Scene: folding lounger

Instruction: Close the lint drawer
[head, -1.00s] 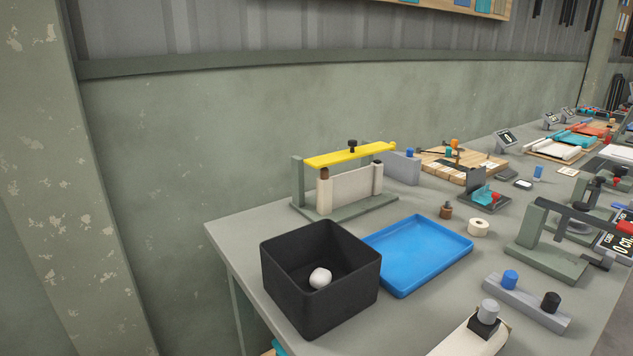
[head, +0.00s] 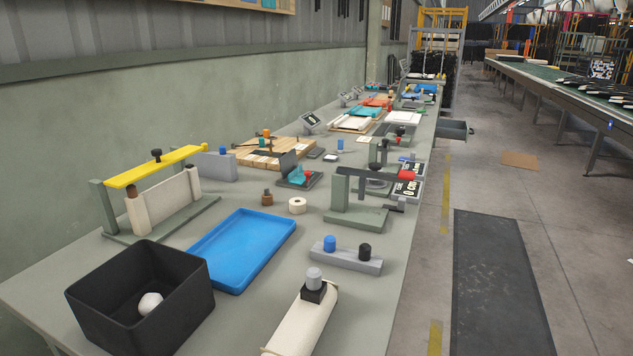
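A dark grey drawer (head: 456,130) sticks out over the aisle from the far right side of the long workbench. It looks pulled out, with its open top visible. It is small and distant, so I cannot tell its contents or whether it is the lint drawer. My gripper is not in view.
The long grey workbench (head: 225,322) carries a black bin (head: 190,310) with a white ball, a blue tray (head: 242,250), a yellow-topped fixture (head: 155,168) and a lever stand (head: 352,210). A conveyor (head: 570,90) stands at right.

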